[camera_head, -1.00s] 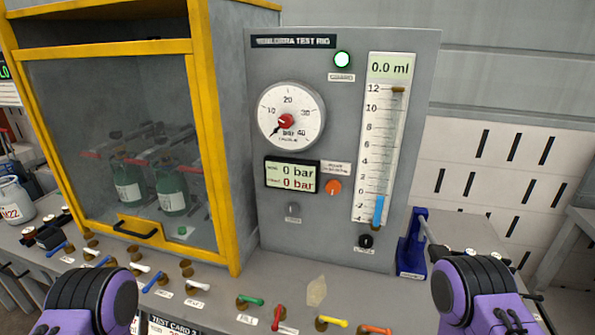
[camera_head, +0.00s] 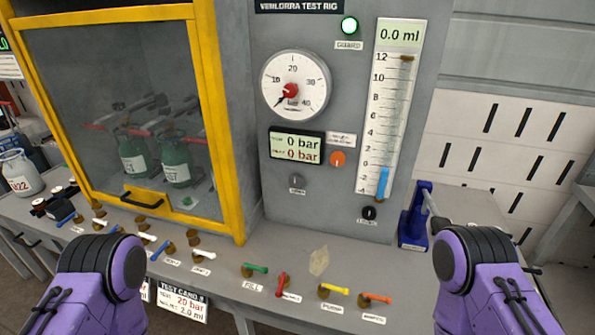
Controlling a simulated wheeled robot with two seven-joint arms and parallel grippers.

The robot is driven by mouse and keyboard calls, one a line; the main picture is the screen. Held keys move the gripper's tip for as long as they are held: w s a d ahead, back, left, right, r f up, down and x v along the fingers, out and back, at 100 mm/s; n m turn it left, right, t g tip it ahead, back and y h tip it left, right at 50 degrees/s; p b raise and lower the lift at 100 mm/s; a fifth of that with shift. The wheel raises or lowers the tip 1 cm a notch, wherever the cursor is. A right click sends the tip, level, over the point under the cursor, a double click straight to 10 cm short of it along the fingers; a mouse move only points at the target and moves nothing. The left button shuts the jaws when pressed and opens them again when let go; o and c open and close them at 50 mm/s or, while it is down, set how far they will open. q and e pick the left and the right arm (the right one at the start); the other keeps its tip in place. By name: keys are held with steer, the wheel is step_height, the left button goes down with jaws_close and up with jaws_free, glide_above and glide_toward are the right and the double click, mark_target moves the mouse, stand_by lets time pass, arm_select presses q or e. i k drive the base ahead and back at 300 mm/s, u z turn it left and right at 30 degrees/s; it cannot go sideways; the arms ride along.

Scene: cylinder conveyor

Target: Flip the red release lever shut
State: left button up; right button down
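The red lever (camera_head: 281,287) stands on the front ledge of the test rig, between the green lever (camera_head: 255,268) and the yellow lever (camera_head: 335,289). Its handle points up and down in the picture, angled away from the sideways handles beside it. The label by it is too small to read surely. My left arm comes in at the lower left and my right arm at the lower right. Both show only purple and black links, well apart from the red lever. Neither gripper's fingers are in view.
An orange lever (camera_head: 376,298) and several white and blue levers line the ledge. A yellow-framed cabinet (camera_head: 222,130) with green cylinders (camera_head: 134,158) stands at left. A gauge panel (camera_head: 345,215) rises behind the ledge. A blue stand (camera_head: 415,222) is at right.

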mark_target(279, 293)
steer(key=z, duration=0.05)
steer(key=k, duration=0.5)
steer(key=z, duration=0.95)
steer(key=i, duration=0.7)
steer(key=u, duration=1.05)
